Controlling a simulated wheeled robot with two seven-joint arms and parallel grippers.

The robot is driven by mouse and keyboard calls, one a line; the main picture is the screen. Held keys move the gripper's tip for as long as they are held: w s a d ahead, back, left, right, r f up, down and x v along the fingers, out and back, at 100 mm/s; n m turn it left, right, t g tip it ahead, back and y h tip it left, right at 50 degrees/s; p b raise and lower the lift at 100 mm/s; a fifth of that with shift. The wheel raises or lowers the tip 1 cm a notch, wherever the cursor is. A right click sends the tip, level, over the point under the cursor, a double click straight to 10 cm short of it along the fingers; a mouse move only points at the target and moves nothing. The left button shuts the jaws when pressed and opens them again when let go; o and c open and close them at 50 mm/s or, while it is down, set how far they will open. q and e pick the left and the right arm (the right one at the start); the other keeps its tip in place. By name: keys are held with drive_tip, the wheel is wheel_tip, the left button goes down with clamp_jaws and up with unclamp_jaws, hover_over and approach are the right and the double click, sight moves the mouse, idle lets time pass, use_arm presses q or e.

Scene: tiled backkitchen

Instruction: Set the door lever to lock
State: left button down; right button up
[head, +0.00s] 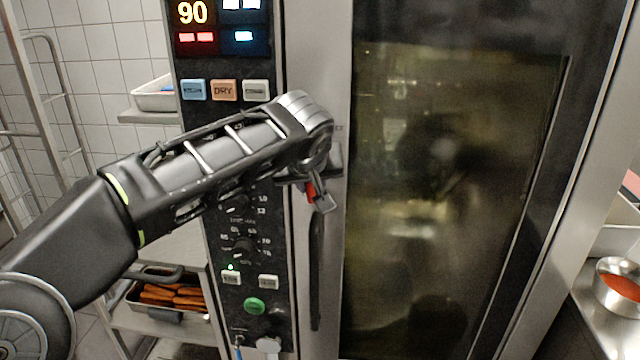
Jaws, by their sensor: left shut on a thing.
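The combi oven's door lever (316,270) is a long dark bar on the steel strip between the control panel and the glass door. It hangs straight down below my left gripper. My left gripper (318,198) is at the upper end of the lever, shut on it. A bit of red shows beside its fingers. My left wrist and forearm cross the panel and hide the lever's pivot and part of the knobs. The oven door (450,200) looks closed, with dark reflecting glass. My right gripper is not in view.
The control panel (238,215) has a display reading 90, coloured buttons, knobs and a green button. A tray of sausage-like food (172,295) sits on a shelf at lower left. A steel bowl with red contents (618,288) stands on a counter at right.

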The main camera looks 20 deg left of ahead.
use_arm(q)
drive_tip(key=shift+s+a+m+y, duration=0.15)
drive_tip(key=shift+a+m+y, duration=0.15)
drive_tip(key=shift+a+y, duration=0.25)
drive_tip(key=c, duration=1.3)
unclamp_jaws()
drive_tip(key=shift+d, duration=0.1)
drive_tip(key=b+v, duration=0.1)
drive_tip(key=v, duration=0.6)
drive_tip(key=shift+s+r+b, duration=0.15)
drive_tip(key=shift+r+b, duration=0.15)
drive_tip(key=shift+d, duration=0.15)
